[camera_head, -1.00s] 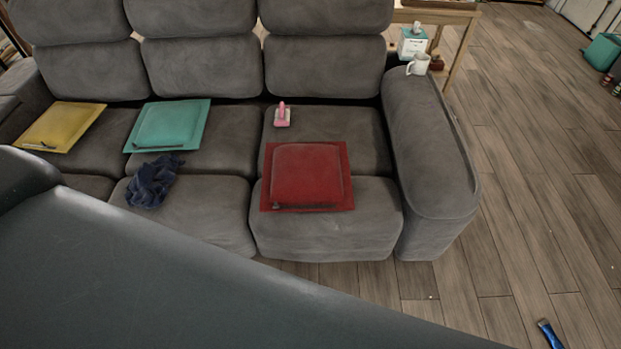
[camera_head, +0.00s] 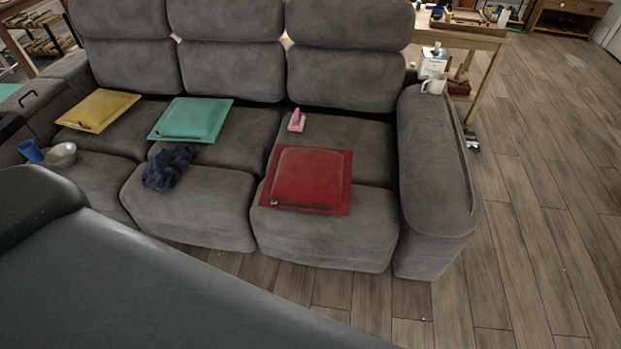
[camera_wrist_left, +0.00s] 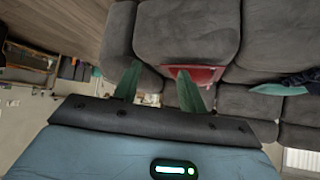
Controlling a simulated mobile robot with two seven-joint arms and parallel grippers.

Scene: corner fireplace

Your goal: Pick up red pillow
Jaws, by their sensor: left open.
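The red pillow (camera_head: 308,178) lies flat on the right seat of the grey sofa (camera_head: 210,205) in the head view, with nothing on it. Part of it also shows in the left wrist view (camera_wrist_left: 202,75), beyond the fingers and partly hidden by one of them. My left gripper (camera_wrist_left: 155,82) is open, with its two green fingers spread and nothing between them. It is apart from the pillow. Neither gripper shows in the head view.
A yellow pillow (camera_head: 97,110), a teal pillow (camera_head: 191,120), a dark blue cloth (camera_head: 168,168) and a pink object (camera_head: 297,121) lie on the sofa. A white mug (camera_head: 433,85) stands on the right armrest (camera_head: 436,160). The wooden floor (camera_head: 520,220) at right is mostly clear.

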